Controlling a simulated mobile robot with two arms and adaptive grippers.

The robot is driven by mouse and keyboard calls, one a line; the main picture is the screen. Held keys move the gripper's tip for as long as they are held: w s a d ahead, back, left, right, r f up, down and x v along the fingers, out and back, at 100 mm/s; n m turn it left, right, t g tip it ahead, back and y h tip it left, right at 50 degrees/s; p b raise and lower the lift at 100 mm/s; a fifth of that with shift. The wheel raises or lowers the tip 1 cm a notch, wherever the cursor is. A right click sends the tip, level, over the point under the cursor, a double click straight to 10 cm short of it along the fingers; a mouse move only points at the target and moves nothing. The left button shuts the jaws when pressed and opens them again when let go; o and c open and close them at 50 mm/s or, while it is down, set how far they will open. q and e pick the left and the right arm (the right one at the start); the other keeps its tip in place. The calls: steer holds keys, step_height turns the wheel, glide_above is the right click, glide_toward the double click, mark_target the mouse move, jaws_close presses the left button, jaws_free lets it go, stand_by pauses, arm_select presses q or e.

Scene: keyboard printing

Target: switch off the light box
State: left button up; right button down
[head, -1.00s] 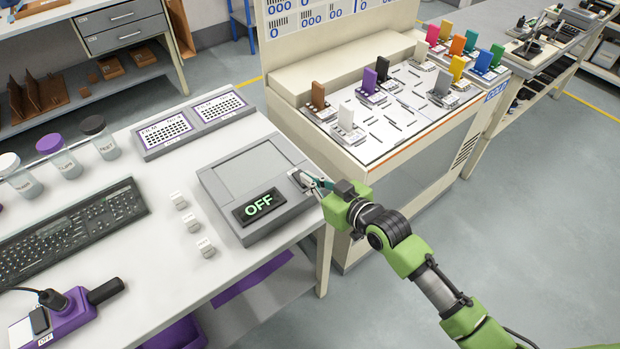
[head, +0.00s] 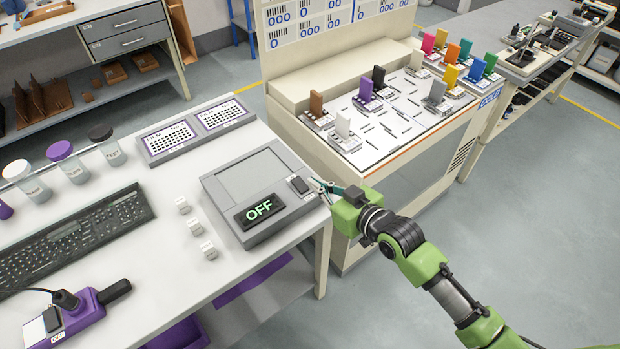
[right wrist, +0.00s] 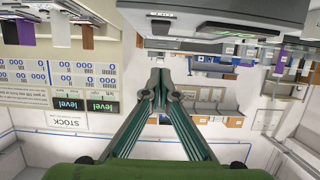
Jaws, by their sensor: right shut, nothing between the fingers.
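The grey light box (head: 240,172) sits on the white table in the head view. Its front display (head: 260,210) reads OFF in green letters. A small dark switch (head: 300,185) is on the box's right side. My right gripper (head: 318,186) is shut and empty, just right of the switch and apart from it. In the right wrist view the shut fingertips (right wrist: 159,80) point towards the grey box (right wrist: 225,12), which shows at the top edge. My left gripper is not in view.
A keyboard (head: 75,238), small white cubes (head: 195,227) and a purple device (head: 75,315) lie left of the box. Two label trays (head: 168,140) lie behind it.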

steer(key=s+d+b, duration=0.1)
steer(key=s+d, duration=0.3)
steer(key=s, duration=0.1)
steer(key=shift+r, duration=0.2)
steer(key=shift+s, duration=0.1)
